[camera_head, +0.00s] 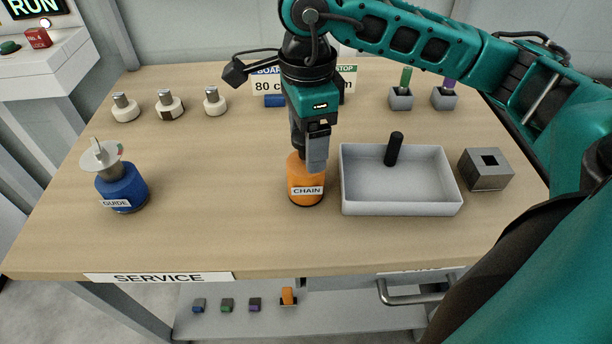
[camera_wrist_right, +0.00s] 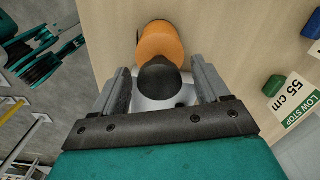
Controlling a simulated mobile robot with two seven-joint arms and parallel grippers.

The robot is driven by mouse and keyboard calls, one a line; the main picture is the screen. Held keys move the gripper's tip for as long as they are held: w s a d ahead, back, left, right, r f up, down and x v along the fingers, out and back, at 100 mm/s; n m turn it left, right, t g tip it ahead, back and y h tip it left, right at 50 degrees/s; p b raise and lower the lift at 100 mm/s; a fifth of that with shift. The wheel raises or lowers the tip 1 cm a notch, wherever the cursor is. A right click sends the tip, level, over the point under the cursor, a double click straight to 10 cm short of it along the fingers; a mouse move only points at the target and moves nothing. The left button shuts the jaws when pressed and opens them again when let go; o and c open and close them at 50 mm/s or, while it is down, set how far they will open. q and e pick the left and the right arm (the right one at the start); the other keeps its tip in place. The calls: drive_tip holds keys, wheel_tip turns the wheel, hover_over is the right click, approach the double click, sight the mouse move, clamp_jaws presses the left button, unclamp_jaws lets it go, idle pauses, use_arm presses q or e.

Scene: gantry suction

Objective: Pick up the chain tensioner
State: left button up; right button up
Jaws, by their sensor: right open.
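The chain tensioner is an orange cylinder (camera_head: 304,184) with a white CHAIN label, standing on the wooden table left of the grey tray. Its top is hidden behind my right gripper (camera_head: 315,155) in the head view. In the right wrist view its orange body (camera_wrist_right: 161,42) shows beyond a dark rounded knob (camera_wrist_right: 159,76) and a pale metal part. The open fingers of my right gripper (camera_wrist_right: 161,86) stand on either side of the knob, with gaps visible. My left gripper is not in view.
A grey tray (camera_head: 400,209) holding a black peg (camera_head: 394,148) stands close on the right, with a grey block (camera_head: 486,169) beyond. A blue GUIDE unit (camera_head: 122,188) stands at left. Several white-based knobs (camera_head: 170,104) and height signs (camera_head: 272,88) are behind. The table between GUIDE and CHAIN is clear.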

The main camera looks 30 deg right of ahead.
drive_tip(key=shift+f, duration=0.25)
clamp_jaws()
idle(0.5)
idle(0.4)
